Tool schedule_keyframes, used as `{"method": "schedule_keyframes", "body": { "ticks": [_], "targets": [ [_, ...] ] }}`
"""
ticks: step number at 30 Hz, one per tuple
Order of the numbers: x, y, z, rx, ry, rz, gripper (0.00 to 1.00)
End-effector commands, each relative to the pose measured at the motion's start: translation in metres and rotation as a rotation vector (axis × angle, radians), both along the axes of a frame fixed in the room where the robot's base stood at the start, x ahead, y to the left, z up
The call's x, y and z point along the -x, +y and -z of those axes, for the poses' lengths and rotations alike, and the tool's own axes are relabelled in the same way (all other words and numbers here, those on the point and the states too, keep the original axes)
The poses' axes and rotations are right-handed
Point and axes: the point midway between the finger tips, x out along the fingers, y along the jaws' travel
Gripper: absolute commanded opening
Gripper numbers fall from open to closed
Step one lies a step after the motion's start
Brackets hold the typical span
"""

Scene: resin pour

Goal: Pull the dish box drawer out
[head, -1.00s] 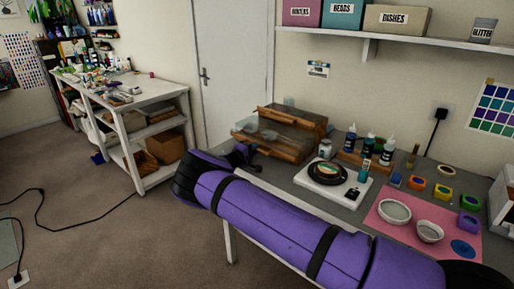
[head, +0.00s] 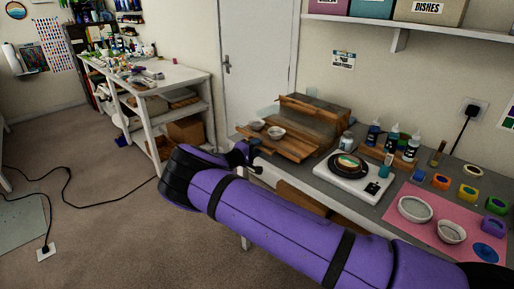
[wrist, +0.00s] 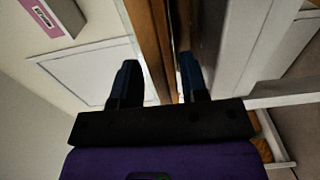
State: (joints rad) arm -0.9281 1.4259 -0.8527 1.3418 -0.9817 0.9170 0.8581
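My gripper (head: 248,153) is at the drawer's outer front end. In the wrist view its two dark fingers (wrist: 158,83) stand apart. A brown wooden strip (wrist: 150,40) runs up between and beyond them. A light gap shows beside the left finger; contact with the right one is unclear. The drawer's handle cannot be made out.
On the bench right of the box are a white scale (head: 352,183), several bottles, and a pink mat (head: 432,233) with bowls and colored moulds. A white worktable (head: 160,80) stands at the left. A black cable lies on the open floor.

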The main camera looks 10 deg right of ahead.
Motion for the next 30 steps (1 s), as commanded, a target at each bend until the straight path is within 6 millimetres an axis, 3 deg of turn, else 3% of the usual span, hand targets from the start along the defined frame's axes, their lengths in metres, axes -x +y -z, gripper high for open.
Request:
{"method": "schedule_keyframes", "body": {
  "ticks": [10,24,30],
  "targets": [
    [0.006,0.008,-0.001,0.001,-0.001,-0.001,0.4],
    [0.053,0.074,0.0,0.0,0.0,-0.002,0.4],
    [0.062,0.086,0.0,0.0,0.0,-0.001,0.4]
  ]
}}
